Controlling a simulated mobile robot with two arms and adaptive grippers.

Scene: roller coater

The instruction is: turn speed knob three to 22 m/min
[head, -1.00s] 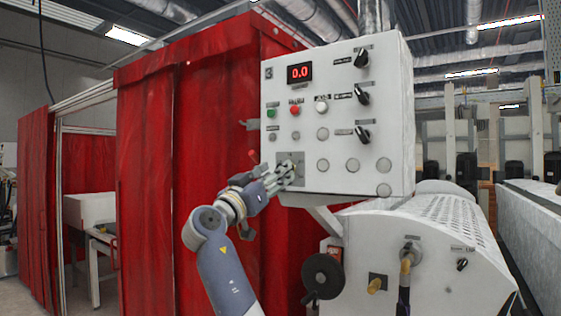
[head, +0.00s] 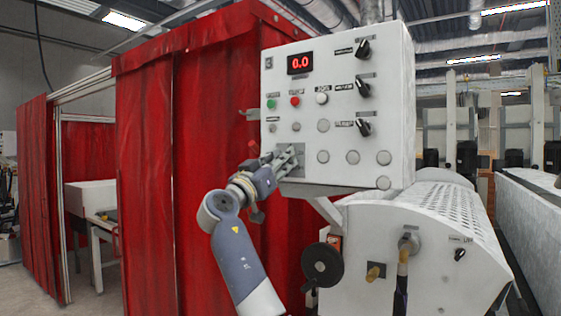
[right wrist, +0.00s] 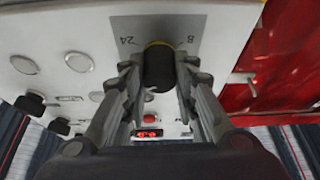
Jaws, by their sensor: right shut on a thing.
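Panel 3 (head: 338,140) is a white control box with a red display (head: 300,63) that reads 0.0. The speed knob (right wrist: 158,68) is black with a yellow ring at its base. It sits on a grey plate (head: 296,187) at the panel's lower left, with the marks 24 and 8 beside it in the right wrist view. My right gripper (head: 292,157) is shut on this knob; its fingers stand on both sides of it in the right wrist view (right wrist: 158,76). The fingers mostly hide the knob in the head view. My left gripper is not in view.
Three black selector knobs, the upper one (head: 363,48), are on the panel's right side. A green button (head: 271,104) and a red button (head: 295,101) are above the gripper. A red curtain (head: 200,150) hangs behind my arm. The white roller machine (head: 420,270) stands below right.

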